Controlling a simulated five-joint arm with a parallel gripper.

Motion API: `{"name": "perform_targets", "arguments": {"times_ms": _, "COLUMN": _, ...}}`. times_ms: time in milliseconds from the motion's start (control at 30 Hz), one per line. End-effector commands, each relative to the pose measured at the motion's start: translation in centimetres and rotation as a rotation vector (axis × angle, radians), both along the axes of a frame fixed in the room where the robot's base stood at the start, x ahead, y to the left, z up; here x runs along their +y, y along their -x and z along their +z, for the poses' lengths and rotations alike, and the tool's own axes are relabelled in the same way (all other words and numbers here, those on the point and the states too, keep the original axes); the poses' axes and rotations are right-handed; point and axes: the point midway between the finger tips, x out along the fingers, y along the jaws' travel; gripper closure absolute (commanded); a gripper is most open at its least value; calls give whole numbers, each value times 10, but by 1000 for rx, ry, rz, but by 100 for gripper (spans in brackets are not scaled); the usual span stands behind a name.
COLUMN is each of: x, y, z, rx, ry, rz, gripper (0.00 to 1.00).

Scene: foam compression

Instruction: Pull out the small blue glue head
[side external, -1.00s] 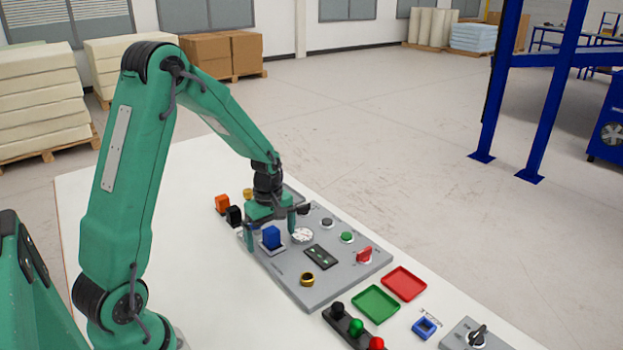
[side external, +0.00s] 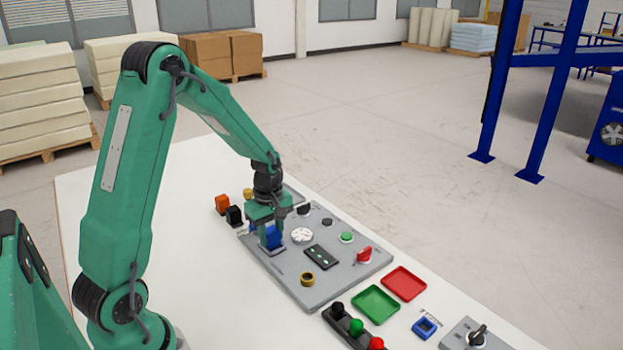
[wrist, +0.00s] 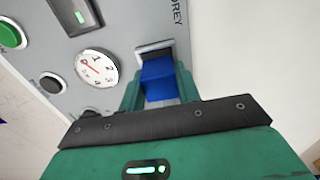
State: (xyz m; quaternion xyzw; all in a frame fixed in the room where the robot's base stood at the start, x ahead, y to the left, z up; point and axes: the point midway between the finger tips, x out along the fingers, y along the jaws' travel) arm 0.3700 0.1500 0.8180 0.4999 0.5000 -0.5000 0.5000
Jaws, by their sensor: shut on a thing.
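The small blue glue head (side external: 272,238) is a blue block at the left part of the grey panel (side external: 320,285). My gripper (side external: 268,240) is over it with its fingers down on either side, shut on the block. In the wrist view the blue glue head (wrist: 158,82) sits between my green fingers (wrist: 160,92), at a light-rimmed slot in the panel. The fingers hide part of its sides. I cannot tell whether it is clear of the slot.
A white dial (side external: 302,236) is close to the right of my gripper. Orange (side external: 222,203) and black (side external: 234,215) blocks stand behind it to the left. The white table to the left is mostly clear.

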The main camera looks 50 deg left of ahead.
Motion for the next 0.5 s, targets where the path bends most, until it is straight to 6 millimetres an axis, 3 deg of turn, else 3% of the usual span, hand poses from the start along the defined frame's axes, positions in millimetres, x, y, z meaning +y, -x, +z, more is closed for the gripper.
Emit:
{"name": "perform_targets", "arguments": {"times_ms": 33, "x": 0, "y": 0, "z": 0, "rx": 0, "ry": 0, "rz": 0, "gripper": 95}}
{"name": "perform_targets", "arguments": {"times_ms": 67, "x": 0, "y": 0, "z": 0, "rx": -1, "ry": 0, "rz": 0, "gripper": 73}}
{"name": "perform_targets", "arguments": {"times_ms": 200, "x": 0, "y": 0, "z": 0, "rx": -1, "ry": 0, "rz": 0, "gripper": 98}}
{"name": "perform_targets", "arguments": {"times_ms": 500, "x": 0, "y": 0, "z": 0, "rx": -1, "ry": -1, "rz": 0, "gripper": 98}}
